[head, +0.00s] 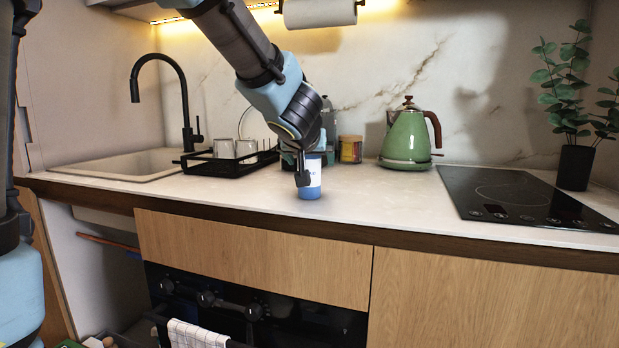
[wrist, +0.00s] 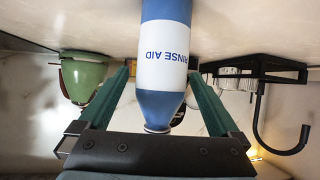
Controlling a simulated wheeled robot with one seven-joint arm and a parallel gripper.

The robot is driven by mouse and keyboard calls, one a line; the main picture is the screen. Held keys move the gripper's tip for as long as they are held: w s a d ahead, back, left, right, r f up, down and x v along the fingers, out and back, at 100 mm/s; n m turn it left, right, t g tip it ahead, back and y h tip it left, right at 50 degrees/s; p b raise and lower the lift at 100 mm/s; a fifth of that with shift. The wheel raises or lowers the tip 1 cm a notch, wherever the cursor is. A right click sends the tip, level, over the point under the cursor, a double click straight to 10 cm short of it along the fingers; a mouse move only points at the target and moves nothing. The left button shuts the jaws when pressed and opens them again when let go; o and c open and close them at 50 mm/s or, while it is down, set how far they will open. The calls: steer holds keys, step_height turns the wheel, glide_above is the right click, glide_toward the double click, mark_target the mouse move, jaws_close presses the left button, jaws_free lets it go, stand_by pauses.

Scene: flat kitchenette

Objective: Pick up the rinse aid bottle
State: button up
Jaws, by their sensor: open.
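The rinse aid bottle (head: 313,193) stands upright on the counter near its front edge, blue with a white label. My gripper (head: 303,177) is at it from above and partly hides its upper part in the head view. In the wrist view, which is upside down, the bottle (wrist: 166,60) reads "RINSE AID" and its narrow top points at the palm. My gripper (wrist: 160,78) is open there, with one green finger on each side of the bottle and a visible gap beside its neck and shoulder.
A black dish rack (head: 228,163) with glasses stands left of the bottle, by the sink (head: 130,165) and black faucet (head: 178,95). Jars (head: 350,149) and a green kettle (head: 406,137) stand behind and right. A cooktop (head: 525,197) is far right. The counter between is clear.

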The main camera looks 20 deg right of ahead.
steer(key=shift+x, duration=1.15)
jaws_close()
